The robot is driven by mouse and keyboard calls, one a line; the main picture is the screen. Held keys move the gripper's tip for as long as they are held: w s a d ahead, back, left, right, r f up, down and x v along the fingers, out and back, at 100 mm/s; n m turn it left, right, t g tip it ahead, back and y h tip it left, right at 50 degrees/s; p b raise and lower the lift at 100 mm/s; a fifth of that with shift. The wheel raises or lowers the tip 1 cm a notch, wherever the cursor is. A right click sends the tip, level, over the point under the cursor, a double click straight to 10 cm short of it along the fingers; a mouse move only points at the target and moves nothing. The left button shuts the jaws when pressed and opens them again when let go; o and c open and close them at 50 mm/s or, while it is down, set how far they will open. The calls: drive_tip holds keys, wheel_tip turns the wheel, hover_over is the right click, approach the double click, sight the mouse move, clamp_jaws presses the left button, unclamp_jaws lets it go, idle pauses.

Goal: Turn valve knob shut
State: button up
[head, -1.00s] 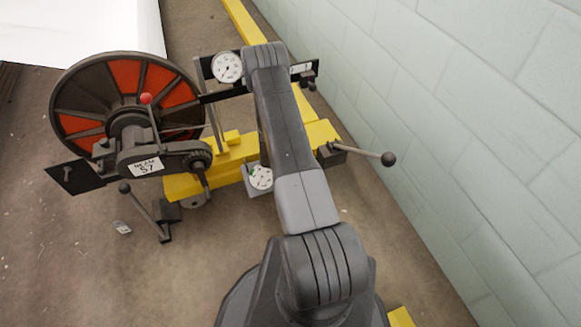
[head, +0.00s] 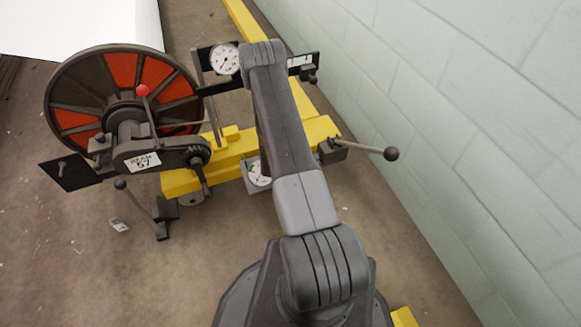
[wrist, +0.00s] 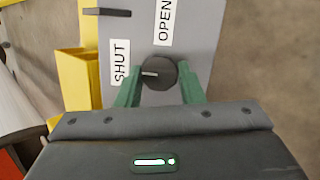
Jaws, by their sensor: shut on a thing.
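The valve knob (wrist: 158,75) is a dark round knob with a pale pointer line, on a grey panel (wrist: 118,25) in the wrist view. Its pointer line lies roughly level, aimed left toward the SHUT label (wrist: 120,63). The OPEN label (wrist: 164,22) is above the knob. My gripper (wrist: 158,90) has its green fingers on either side of the knob, shut on it. In the head view my arm hides the gripper and the knob.
A black-and-orange reel (head: 122,72) stands left. A lever with a ball end (head: 390,154) sticks out right, near the pale block wall (head: 480,120).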

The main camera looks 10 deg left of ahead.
idle(0.3)
drive_tip(key=o, duration=1)
drive_tip(key=shift+s+r, duration=0.1)
drive_tip(key=p+v, duration=0.2)
drive_tip(key=v, duration=1.1)
drive_tip(key=shift+s+r+p, duration=0.15)
drive_tip(key=shift+r+p, duration=0.05)
drive_tip(key=shift+p, duration=0.2)
drive_tip(key=shift+f, duration=0.1)
drive_tip(key=b+x, duration=0.3)
drive_tip(key=x, duration=1)
drive_tip(key=shift+w+f, duration=0.25)
